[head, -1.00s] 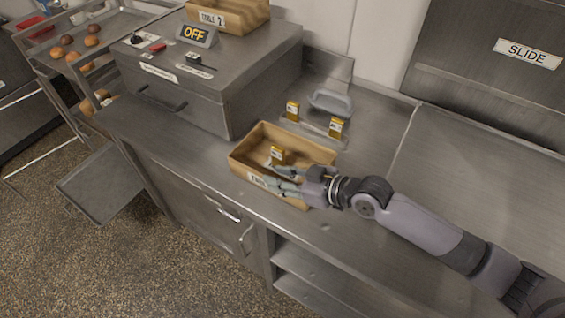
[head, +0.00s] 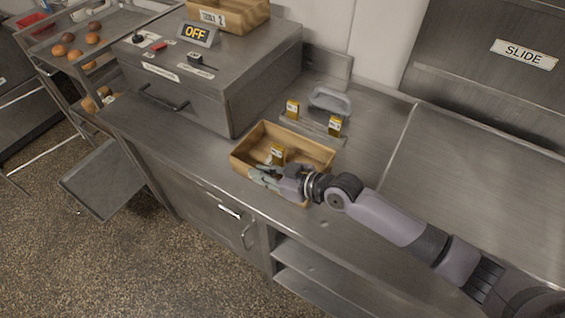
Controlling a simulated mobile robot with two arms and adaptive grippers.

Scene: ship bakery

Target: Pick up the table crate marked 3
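Another wooden crate (head: 252,14), with a label that seems to read TABLE 2, sits on the steel oven. My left gripper is out of view.
The steel oven (head: 180,85) with an OFF display stands left of the crate. Counter (head: 400,175) to the right is clear. A rack with buns (head: 75,55) is far left.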

